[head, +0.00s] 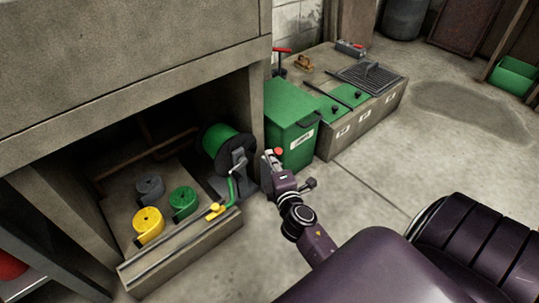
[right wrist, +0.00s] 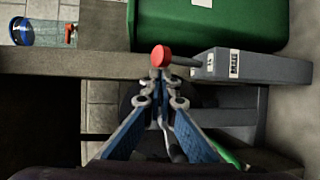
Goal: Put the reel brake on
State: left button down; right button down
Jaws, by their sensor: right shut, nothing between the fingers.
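The green reel (head: 222,143), with a dark side plate and a crank, sits in the opening under the concrete slab. A red knob (head: 278,152) is just beside my right gripper (head: 268,157). In the right wrist view the red knob (right wrist: 161,55) is on a short grey rod that runs right to a grey labelled housing (right wrist: 255,66); this looks like the brake lever. My right gripper (right wrist: 159,82) is shut and empty, its tips just below the knob. I cannot tell whether they touch it. My left gripper is out of view.
A green labelled bin (head: 290,132) stands right behind the gripper, beside a low concrete block (head: 350,125). Yellow (head: 149,226), green (head: 183,202) and grey (head: 150,188) coils lie on the shelf at left. A clear bluish container (right wrist: 40,32) lies upper left.

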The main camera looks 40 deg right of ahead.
jog(key=v, duration=1.1)
jog(key=shift+d, duration=0.1)
